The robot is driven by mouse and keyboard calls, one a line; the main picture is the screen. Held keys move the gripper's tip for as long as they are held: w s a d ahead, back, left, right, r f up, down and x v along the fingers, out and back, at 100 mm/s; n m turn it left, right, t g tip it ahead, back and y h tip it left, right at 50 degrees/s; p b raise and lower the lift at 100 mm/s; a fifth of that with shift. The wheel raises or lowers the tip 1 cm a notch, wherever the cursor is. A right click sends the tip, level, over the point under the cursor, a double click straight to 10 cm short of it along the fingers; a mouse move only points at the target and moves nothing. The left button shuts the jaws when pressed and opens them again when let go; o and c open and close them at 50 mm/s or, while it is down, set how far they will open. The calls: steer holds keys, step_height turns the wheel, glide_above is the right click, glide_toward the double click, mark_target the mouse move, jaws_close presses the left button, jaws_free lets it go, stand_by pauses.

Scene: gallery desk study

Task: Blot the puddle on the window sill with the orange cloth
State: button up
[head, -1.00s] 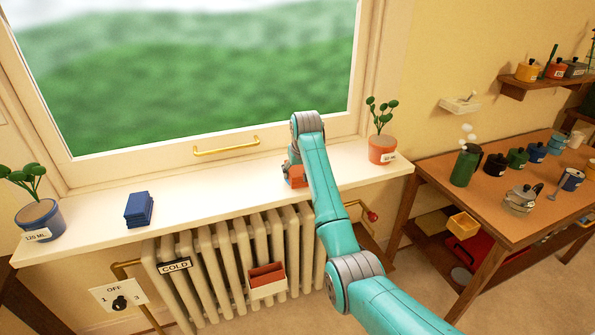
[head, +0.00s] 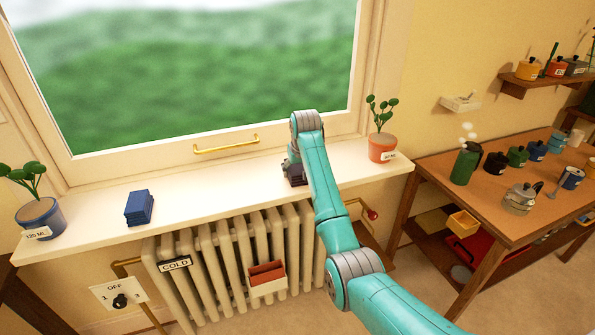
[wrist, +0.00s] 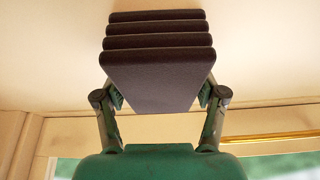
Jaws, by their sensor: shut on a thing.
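My gripper (head: 291,163) is at the right part of the white window sill (head: 215,182), partly hidden behind my forearm. It is shut on a folded cloth (head: 297,179), which now looks dark brown, almost black, rather than orange. In the wrist view the cloth (wrist: 155,75) is a neat stack of several layers, gripped from both sides by the fingers (wrist: 160,97). The cloth is down at the sill's surface; whether it touches cannot be told for sure. No puddle shows; the sill under the cloth and behind my arm is hidden.
A blue folded cloth (head: 139,207) lies on the left of the sill. A blue pot (head: 41,218) stands at the left end, an orange pot (head: 382,148) close right of my arm. A radiator (head: 230,255) is below. The sill's middle is clear.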

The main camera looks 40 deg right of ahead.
steer(key=shift+w, duration=0.4)
steer(key=shift+s, duration=0.1)
steer(key=shift+s+a, duration=0.35)
steer(key=shift+a, duration=0.3)
steer(key=shift+s+d, duration=0.4)
steer(key=shift+s, duration=0.3)
steer(key=shift+d, duration=0.15)
steer(key=shift+w+d, duration=0.4)
steer(key=shift+d, duration=0.2)
steer(key=shift+w+a, duration=0.1)
steer(key=shift+w, duration=0.05)
